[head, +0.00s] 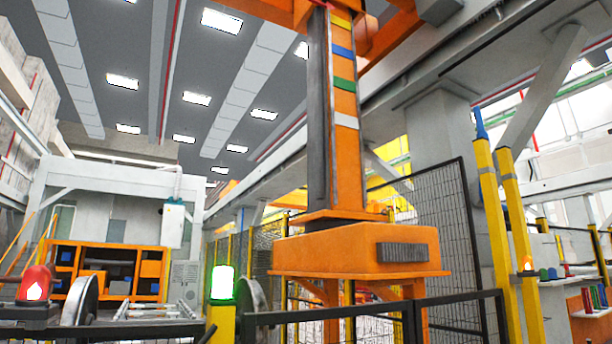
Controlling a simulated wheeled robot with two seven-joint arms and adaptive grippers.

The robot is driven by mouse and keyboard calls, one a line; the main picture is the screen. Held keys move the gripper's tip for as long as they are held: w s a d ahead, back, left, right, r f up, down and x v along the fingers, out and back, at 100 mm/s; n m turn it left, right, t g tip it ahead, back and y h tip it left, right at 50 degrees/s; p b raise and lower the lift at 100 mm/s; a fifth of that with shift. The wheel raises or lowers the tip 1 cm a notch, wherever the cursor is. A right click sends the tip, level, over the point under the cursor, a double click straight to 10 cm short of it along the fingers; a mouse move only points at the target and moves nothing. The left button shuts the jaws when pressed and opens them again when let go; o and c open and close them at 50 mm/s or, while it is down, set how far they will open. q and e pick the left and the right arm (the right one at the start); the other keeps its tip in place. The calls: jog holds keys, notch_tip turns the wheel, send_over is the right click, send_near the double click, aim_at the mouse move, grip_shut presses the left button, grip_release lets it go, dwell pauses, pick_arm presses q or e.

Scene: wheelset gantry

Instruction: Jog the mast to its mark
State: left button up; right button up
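The orange mast (348,175) stands upright in the middle of the head view, with a dark rail along its left side. Its face carries a yellow band (341,20), a blue band (343,51), a green band (345,84) and a white band (346,121), from top to bottom. The mast's lower end meets a wide orange block (340,252) with a dark grille. Its upper end passes an orange beam and leaves the frame. I cannot tell which band is the mark. No jog control is clearly visible. Neither of my grippers is in view.
A black railing (370,312) crosses the front. A lit green lamp (222,283) stands on a yellow post, and a red lamp (36,285) is at far left. Wheels stand nearby. Mesh fencing (440,220) and yellow posts (497,240) stand at right.

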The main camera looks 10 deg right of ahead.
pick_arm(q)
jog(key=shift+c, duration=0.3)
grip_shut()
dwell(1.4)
